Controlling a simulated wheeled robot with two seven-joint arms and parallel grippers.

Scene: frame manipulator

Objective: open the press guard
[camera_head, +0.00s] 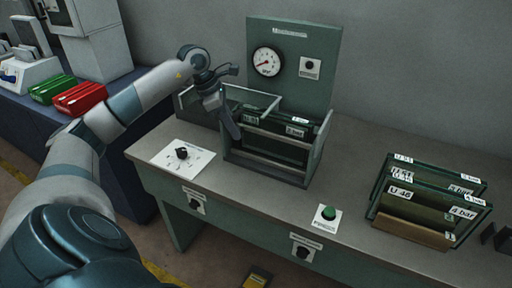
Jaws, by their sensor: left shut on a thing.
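The press (300,178) stands on the bench in front of a green back panel, with dark framed plates inside. Its guard (258,101) is a clear pane in a pale frame at the upper left of the press. The pane stands angled away from the press front, and the dark plates show below it. My left gripper (227,118) comes in from the left and is shut at the guard's left edge. Its fingertips are small and partly merged with the dark frame, so the exact grip is hard to see. My right gripper is out of view.
A gauge (267,62) and a knob plate (310,67) are on the back panel. A knob on a white plate (182,154) lies left of the press. A green button (328,213) is at the front.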

